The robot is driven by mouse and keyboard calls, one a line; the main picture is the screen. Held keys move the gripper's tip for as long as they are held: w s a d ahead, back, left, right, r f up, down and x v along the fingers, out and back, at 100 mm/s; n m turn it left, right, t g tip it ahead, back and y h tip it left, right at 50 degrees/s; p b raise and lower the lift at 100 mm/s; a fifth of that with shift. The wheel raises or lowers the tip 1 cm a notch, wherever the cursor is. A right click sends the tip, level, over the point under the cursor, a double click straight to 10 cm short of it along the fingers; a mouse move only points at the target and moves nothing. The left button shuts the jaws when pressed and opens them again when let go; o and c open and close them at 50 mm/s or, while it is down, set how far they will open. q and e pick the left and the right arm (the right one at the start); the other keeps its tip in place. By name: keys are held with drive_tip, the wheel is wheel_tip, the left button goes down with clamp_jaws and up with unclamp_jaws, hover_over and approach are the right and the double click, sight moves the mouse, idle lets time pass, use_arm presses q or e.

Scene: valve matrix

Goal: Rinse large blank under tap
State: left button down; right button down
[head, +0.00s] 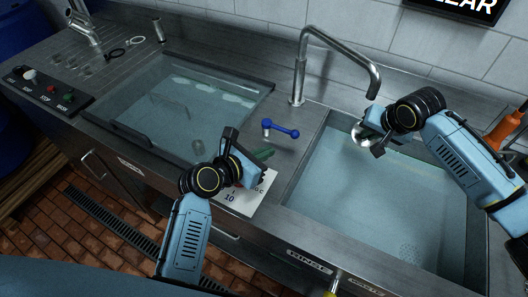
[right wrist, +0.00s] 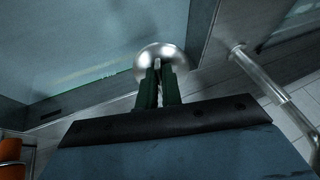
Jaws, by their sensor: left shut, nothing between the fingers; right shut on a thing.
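My right gripper (head: 368,138) is shut on a shiny round metal blank (head: 357,136) near the back of the right-hand sink. In the right wrist view the blank (right wrist: 161,58) shows as a polished dome at the tips of the green fingers (right wrist: 158,85). The tap (head: 335,38) stands between the basins, and its curved spout ends just above and beside my right gripper. No stream of water is visible from it. A blue lever (head: 282,130) lies by the tap's base. My left gripper (head: 262,156) is shut and empty above the counter between the basins.
The right sink (head: 292,178) holds clear water. The left basin (head: 120,130) also holds liquid, with several pale discs (head: 205,90) at its back. A white printed card (head: 240,203) lies under my left gripper. An orange object (head: 505,127) stands at the right.

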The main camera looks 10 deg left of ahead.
idle(0.3)
